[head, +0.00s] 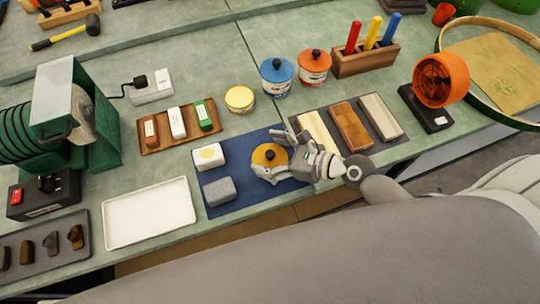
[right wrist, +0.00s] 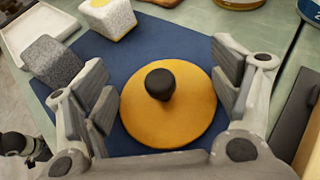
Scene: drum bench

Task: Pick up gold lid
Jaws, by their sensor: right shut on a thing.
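The gold lid (head: 264,160) is a round, golden-yellow disc with a black knob on the blue mat (head: 240,203). In the right wrist view the gold lid (right wrist: 165,122) sits between the fingers, its knob standing up in the middle. My right gripper (head: 275,156) is shut on the lid, with one finger at each side of its rim. The right gripper also shows in the right wrist view (right wrist: 160,85). The lid appears to be at mat level; I cannot tell whether it touches the mat. My left gripper is not in view.
A white block (head: 207,157) and a grey block (head: 219,190) lie left of the lid on the mat. A yellow-topped tin (head: 239,98), blue-lidded jar (head: 277,77) and orange-lidded jar (head: 314,68) stand behind. A tray of bars (head: 350,127) is close on the right.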

